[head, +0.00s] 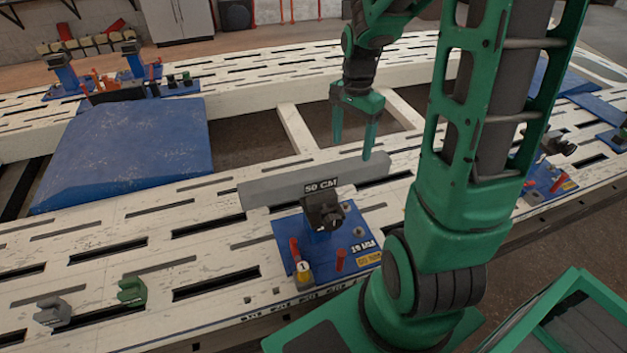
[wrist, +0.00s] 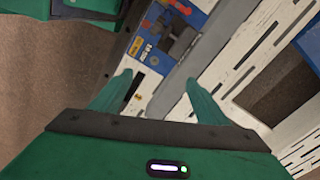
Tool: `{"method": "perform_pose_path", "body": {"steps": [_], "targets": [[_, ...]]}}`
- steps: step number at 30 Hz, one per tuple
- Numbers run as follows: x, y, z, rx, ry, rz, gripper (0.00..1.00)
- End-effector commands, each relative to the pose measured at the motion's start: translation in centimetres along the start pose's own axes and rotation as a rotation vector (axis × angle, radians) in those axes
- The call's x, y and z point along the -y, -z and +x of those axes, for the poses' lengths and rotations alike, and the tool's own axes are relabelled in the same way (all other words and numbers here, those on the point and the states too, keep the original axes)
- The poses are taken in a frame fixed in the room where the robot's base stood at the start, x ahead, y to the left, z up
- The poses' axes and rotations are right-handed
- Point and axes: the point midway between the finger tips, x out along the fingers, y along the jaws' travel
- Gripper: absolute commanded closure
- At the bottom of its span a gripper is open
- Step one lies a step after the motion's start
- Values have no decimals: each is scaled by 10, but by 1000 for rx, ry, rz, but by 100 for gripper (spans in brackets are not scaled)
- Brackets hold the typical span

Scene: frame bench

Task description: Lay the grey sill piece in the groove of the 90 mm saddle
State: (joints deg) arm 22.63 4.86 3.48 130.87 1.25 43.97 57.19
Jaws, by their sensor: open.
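The grey sill piece (head: 290,186) is a long bar lying along the slotted white bench, with a "50 CM" label in front of its middle. Directly in front of it stands a blue-based saddle (head: 285,235) with a dark clamp-like block (head: 323,211) and a yellow tag that is hard to read. Whether the bar sits in its groove or just behind it, I cannot tell. My gripper (head: 352,150) is open and empty, pointing down over the bar's right part. In the wrist view, the bar (wrist: 181,75) runs between the open fingers (wrist: 157,84).
A blue sloped slab (head: 130,150) lies to the left. Small grey (head: 53,312) and green (head: 132,291) clips sit at front left. Other blue fixtures stand at back left (head: 65,75) and at right (head: 548,180). Bare slotted bench lies left of the saddle.

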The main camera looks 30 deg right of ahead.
Motion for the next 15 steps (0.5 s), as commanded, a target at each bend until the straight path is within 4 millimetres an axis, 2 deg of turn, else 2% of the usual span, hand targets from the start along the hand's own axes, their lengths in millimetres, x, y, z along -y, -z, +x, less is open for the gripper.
{"method": "perform_pose_path", "body": {"steps": [1, 3, 6, 9, 15], "targets": [[16, 1, 14, 17, 1, 59, 31], [38, 0, 30, 40, 10, 143, 31], [63, -2, 51, 72, 22, 252, 31], [82, -6, 66, 101, 30, 335, 31], [99, -10, 84, 131, 36, 418, 31]]}}
